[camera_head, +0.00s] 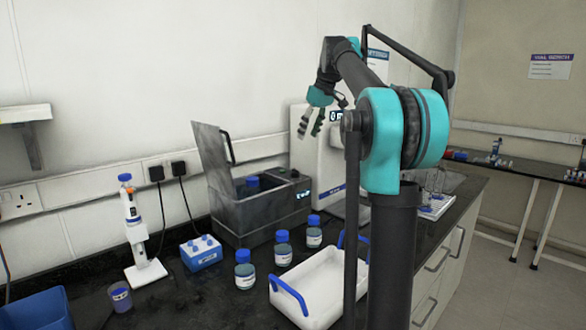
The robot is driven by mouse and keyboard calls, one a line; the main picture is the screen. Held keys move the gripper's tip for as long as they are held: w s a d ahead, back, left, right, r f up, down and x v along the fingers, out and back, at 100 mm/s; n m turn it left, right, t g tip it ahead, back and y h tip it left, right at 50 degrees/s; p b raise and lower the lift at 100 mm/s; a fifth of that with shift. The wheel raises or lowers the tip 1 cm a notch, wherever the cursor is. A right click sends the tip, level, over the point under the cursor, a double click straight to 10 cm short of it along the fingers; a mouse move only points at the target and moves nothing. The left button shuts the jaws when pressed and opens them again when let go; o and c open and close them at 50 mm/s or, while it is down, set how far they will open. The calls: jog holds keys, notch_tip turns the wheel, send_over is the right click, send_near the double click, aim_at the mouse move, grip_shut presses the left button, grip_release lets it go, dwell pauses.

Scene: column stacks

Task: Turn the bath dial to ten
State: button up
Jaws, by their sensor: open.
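The bath is a dark grey box (262,215) on the black bench, with its lid (212,150) raised. A blue-capped bottle (252,183) stands inside it. A small round dark feature (295,174) on its right-hand top may be the dial; its marking is too small to read. A small lit display (303,194) is on the same end. My gripper (312,130) is open and empty, pointing down, above and behind the bath's right end in the picture. It is apart from the bath.
Blue-capped bottles (283,248) stand in front of the bath, beside a white tray with blue handles (325,280). A blue block (201,252) and a pipette stand (145,272) are to the left. A white instrument (330,175) is behind. My arm hides part of the right side.

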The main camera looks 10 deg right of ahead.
aim_at(295, 173)
jog(key=x, duration=1.6)
jog(key=shift+s+d, duration=0.1)
jog(key=shift+s, duration=0.05)
grip_shut()
